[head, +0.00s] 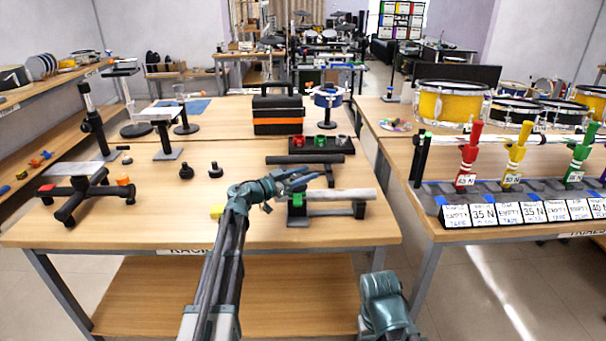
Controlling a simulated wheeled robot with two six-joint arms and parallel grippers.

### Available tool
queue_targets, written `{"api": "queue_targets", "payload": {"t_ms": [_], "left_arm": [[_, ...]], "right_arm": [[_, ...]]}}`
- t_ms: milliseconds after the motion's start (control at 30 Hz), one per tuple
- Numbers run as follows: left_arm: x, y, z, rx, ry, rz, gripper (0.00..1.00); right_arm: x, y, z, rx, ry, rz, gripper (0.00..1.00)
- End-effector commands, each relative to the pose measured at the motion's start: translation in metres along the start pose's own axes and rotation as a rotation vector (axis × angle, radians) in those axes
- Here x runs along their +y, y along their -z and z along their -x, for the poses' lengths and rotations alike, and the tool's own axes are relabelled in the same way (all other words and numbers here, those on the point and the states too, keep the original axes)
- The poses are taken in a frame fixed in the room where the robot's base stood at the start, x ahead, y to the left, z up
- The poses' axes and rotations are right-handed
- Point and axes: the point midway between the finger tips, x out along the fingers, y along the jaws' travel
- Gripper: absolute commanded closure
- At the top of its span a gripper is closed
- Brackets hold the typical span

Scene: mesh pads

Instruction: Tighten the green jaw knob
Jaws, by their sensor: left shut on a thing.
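The green jaw knob (297,200) shows at the left end of a low black stand (335,208) that carries a pale grey bar (340,195). My left gripper (298,180) is at this end of the stand, right at the knob, with its fingers shut on it. The fingers and wrist cover part of the knob and the jaw around it. My right gripper is out of view; only a teal part of my right arm shows at the bottom.
A black bar stand (304,160) and a tray of coloured cups (321,143) are behind. A tripod base (75,200) is at the left. The table's front middle is clear.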

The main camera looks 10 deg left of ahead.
Motion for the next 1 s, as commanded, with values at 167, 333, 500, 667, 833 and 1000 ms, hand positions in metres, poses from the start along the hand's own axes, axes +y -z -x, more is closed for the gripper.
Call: {"api": "queue_targets", "payload": {"t_ms": [167,333,500,667,833,1000], "left_arm": [[0.000,0.000,-0.002,0.001,-0.161,0.000,1.00],[0.004,0.000,-0.001,0.001,-0.296,0.000,1.00],[0.009,0.000,0.001,0.001,-0.405,0.000,1.00],[0.011,0.000,0.002,0.001,-0.476,0.000,1.00],[0.014,0.000,0.003,0.001,-0.522,0.000,1.00],[0.015,0.000,0.004,0.001,-0.541,0.000,1.00]], "right_arm": [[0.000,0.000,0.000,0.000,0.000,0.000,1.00],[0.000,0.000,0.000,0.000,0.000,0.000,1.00],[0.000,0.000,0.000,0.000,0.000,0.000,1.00],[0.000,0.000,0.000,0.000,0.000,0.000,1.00],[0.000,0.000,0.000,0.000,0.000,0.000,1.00],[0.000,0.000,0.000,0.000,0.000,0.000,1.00]]}}
